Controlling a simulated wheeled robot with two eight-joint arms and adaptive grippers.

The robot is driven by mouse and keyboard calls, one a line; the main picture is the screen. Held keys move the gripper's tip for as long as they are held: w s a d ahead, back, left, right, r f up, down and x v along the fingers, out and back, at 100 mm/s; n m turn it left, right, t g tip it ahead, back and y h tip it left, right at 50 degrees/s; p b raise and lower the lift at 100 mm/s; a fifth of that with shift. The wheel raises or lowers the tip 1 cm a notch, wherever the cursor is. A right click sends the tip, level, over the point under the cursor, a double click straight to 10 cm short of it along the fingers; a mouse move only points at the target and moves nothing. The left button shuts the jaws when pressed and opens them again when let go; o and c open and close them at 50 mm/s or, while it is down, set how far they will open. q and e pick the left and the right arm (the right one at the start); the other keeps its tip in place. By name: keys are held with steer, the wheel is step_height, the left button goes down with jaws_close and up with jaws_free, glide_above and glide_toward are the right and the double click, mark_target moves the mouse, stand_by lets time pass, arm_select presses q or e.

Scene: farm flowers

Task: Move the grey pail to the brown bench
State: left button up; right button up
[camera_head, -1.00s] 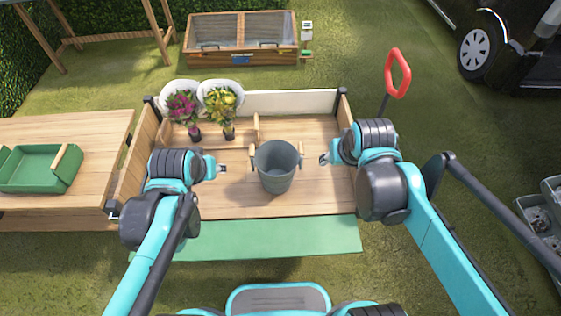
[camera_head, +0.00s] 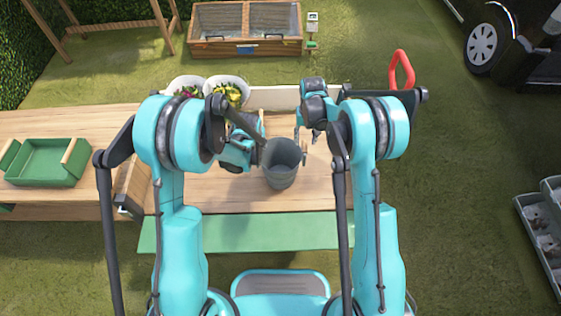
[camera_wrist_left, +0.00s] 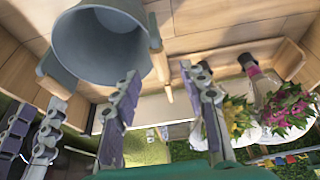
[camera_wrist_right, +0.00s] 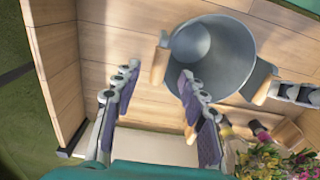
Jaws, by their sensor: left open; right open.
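The grey pail (camera_head: 282,165) stands upright and open-topped on the floor of a wooden, walled worktop. It has wooden side handles; one shows in the left wrist view (camera_wrist_left: 162,75) and one in the right wrist view (camera_wrist_right: 159,62). My left gripper (camera_wrist_left: 160,76) is open, and a handle appears between its fingertips. My right gripper (camera_wrist_right: 158,76) is open, with the other handle appearing between its fingertips. Whether the fingers touch the handles I cannot tell. In the head view my left forearm hides the left gripper. A brown wooden bench (camera_head: 60,120) stands at the left, adjoining the worktop.
A green tray (camera_head: 42,165) sits on the bench. Potted flowers (camera_head: 228,92) stand at the worktop's back left, near my left arm. A wooden cold frame (camera_head: 245,46) stands behind. Bare wood lies in front of the pail.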

mark_target(305, 146)
arm_select(q)
steer(key=shift+f, duration=0.1)
arm_select(e)
steer(key=shift+f, duration=0.1)
arm_select(q)
steer(key=x, duration=0.7)
steer(key=shift+w+f, duration=0.2)
steer(key=shift+f, duration=0.05)
arm_select(e)
step_height(305, 146, down, 8)
steer(key=shift+r, duration=0.2)
arm_select(q)
jaws_close()
arm_select(e)
jaws_close()
